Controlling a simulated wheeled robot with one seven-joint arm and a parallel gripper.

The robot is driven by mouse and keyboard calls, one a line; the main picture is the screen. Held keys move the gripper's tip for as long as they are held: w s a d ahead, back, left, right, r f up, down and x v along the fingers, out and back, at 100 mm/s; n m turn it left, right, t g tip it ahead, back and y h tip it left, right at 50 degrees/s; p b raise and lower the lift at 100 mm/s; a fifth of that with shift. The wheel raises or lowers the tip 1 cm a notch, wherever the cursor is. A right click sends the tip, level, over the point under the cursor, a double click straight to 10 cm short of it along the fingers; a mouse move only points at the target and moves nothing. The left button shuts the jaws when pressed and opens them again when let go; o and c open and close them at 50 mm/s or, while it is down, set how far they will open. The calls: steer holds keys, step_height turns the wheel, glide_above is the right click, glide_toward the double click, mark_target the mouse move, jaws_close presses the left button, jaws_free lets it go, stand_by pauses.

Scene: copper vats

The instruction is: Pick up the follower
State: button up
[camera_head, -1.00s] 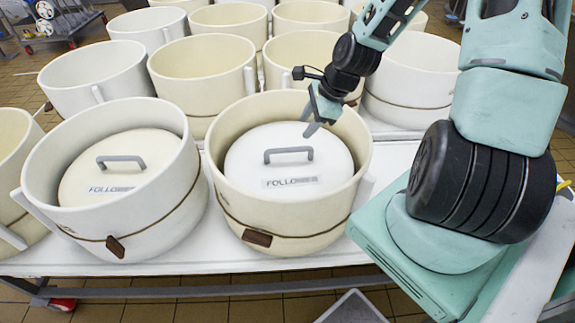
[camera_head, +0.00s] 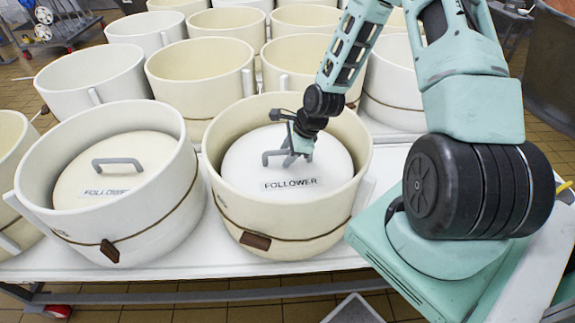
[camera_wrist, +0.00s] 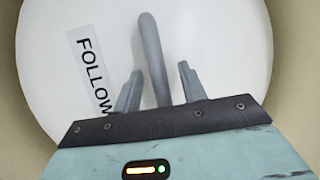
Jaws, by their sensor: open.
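The follower (camera_head: 285,188) is a white round lid with a grey bar handle (camera_head: 272,157) and a "FOLLOWER" label. It sits inside the front cream vat (camera_head: 225,215). My gripper (camera_head: 291,160) is at the right part of the handle. In the wrist view, the open gripper (camera_wrist: 158,88) has one finger on each side of the handle (camera_wrist: 152,60), with gaps showing on both sides. The white follower (camera_wrist: 205,40) fills most of that view. A second follower (camera_head: 85,185) with a like handle sits in the vat to the left.
Several cream vats stand close together behind and to the left, such as one vat (camera_head: 200,75) just behind. All stand on a white table (camera_head: 180,268). The vat's rim (camera_head: 362,140) surrounds the follower closely.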

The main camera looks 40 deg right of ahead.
jaws_close()
stand_by(1.4)
